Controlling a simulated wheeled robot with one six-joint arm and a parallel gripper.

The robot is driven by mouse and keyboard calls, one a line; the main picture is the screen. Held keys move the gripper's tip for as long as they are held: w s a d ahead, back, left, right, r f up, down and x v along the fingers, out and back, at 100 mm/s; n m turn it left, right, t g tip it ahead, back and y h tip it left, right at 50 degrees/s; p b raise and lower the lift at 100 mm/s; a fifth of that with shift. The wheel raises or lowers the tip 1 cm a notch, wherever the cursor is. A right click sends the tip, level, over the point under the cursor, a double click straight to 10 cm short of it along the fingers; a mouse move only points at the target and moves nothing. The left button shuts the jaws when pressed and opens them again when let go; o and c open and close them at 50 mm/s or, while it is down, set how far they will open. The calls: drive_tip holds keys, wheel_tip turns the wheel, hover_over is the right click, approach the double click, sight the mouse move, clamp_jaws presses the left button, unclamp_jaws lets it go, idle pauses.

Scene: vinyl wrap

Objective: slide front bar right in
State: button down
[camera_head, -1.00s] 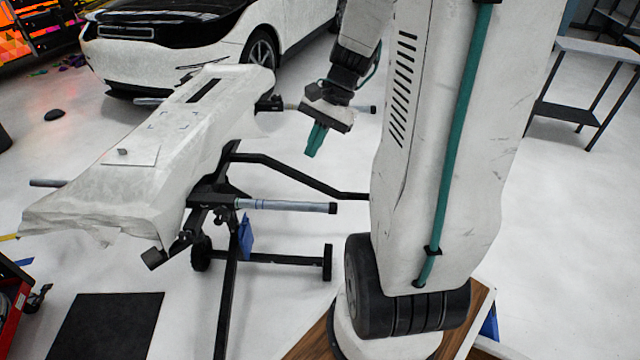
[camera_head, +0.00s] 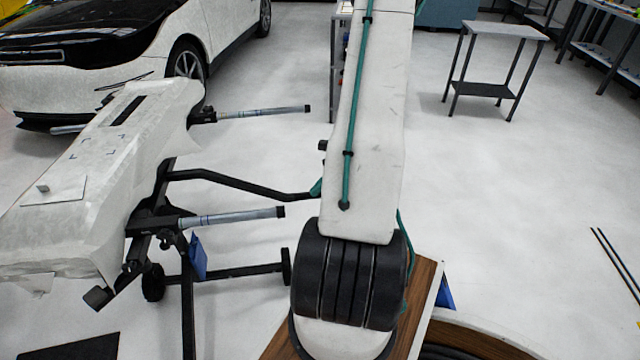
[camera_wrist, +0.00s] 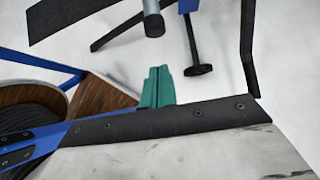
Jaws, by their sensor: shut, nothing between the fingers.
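A stand holds a white wrapped bumper (camera_head: 125,135). Two grey bars with black end caps stick out to its right: a near bar (camera_head: 235,217) and a far bar (camera_head: 265,112). I cannot tell for certain which one is the front right bar. In the wrist view a grey bar end with a dark cap (camera_wrist: 153,20) shows just beyond my gripper (camera_wrist: 158,72). The teal fingers are shut and empty, apart from the bar in the picture. In the head view my arm hides most of the gripper.
A white car (camera_head: 110,65) stands behind. A small grey table (camera_head: 490,35) is at the back right. The floor between is clear.

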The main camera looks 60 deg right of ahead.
drive_tip(key=w+a+f, duration=0.4)
drive_tip(key=w+a, duration=0.1)
drive_tip(key=w, duration=0.1)
drive_tip(key=shift+f, duration=0.15)
